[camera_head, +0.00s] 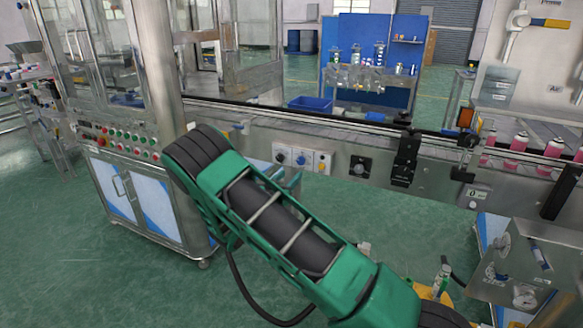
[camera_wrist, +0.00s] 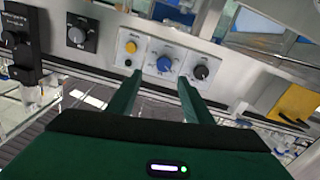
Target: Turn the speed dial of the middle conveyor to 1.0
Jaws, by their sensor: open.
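The middle conveyor's side (camera_head: 250,140) carries a light control panel with a black knob (camera_head: 281,156), a blue knob (camera_head: 301,159) and a yellow button (camera_head: 322,162). The wrist view shows the yellow button (camera_wrist: 130,47), blue knob (camera_wrist: 164,63) and black knob (camera_wrist: 201,72) in reversed order. A separate black dial (camera_head: 360,166) also shows in the wrist view (camera_wrist: 76,36). The scale numbers and settings are too small to read. My gripper (camera_wrist: 160,78) is open and empty, its fingertips apart on either side below the blue knob. In the head view, my arm partly hides my gripper (camera_head: 289,180).
A black bracket (camera_head: 405,158) projects from the conveyor right of the separate dial. A steel machine cabinet (camera_head: 130,190) stands at left. Pink cans (camera_head: 519,142) stand on the right conveyor section. A yellow piece (camera_wrist: 296,103) is at the wrist view's right. Green floor lies open below.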

